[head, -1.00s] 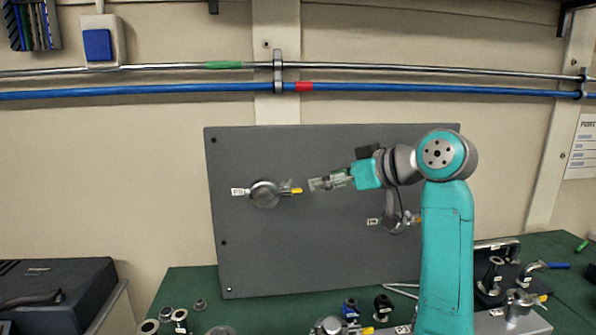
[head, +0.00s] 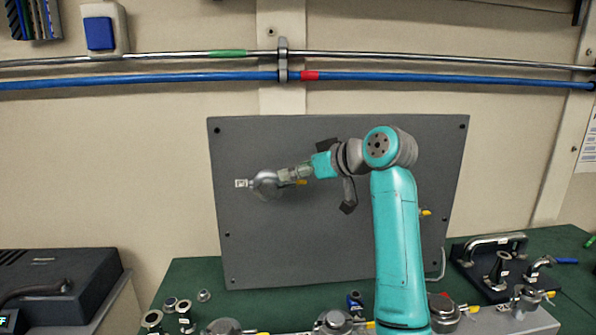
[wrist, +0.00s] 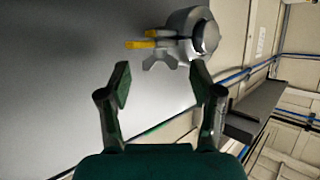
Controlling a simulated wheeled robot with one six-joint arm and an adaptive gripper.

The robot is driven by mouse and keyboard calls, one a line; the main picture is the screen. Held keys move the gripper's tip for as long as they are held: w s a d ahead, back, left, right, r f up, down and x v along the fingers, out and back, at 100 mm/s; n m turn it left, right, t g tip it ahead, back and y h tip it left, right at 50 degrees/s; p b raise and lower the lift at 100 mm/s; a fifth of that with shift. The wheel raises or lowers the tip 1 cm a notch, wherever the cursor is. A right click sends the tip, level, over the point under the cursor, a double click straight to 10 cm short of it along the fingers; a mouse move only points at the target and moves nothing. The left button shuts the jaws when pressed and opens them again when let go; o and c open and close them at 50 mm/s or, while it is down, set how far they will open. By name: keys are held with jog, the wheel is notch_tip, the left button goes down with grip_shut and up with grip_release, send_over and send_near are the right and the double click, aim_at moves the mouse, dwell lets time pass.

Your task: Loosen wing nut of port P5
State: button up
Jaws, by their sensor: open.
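In the wrist view the clamp (wrist: 190,35) shows at the top, with a grey wing nut (wrist: 160,62) and a yellow-ended part (wrist: 140,44). My open gripper (wrist: 160,82) has its two fingertips spread on either side below the wing nut. Nothing is between the fingers; contact cannot be told.
Another yellow-tipped fitting (head: 426,212) is partly hidden behind my arm. Several clamps and fittings lie on the green bench (head: 190,270) below. A black case (head: 60,285) stands at left. A blue pipe (head: 180,81) runs along the wall above.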

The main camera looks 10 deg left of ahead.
jog(key=shift+a, duration=0.1)
jog(key=c, duration=1.2)
jog(key=shift+o, duration=0.2)
jog(key=shift+w+n+g, duration=0.1)
jog(key=shift+n+g, duration=0.2)
jog(key=shift+g, duration=0.1)
jog(key=n+g+y, duration=0.1)
jog(key=g, duration=0.1)
jog(key=n+g+y, duration=0.1)
jog(key=n, duration=0.1)
jog(key=shift+w+d+n+g, duration=0.2)
jog(key=shift+w+n+g, duration=0.1)
jog(key=shift+w+g, duration=0.1)
jog(key=shift+w+n+g, duration=0.15)
jog(key=shift+n+g, duration=1.65)
jog(key=shift+g, duration=0.3)
jog(key=shift+w+f+n+g, duration=0.1)
jog(key=shift+n+g, duration=0.3)
jog(key=shift+g, duration=0.1)
jog(key=o, duration=1.2)
jog(key=shift+c, duration=0.2)
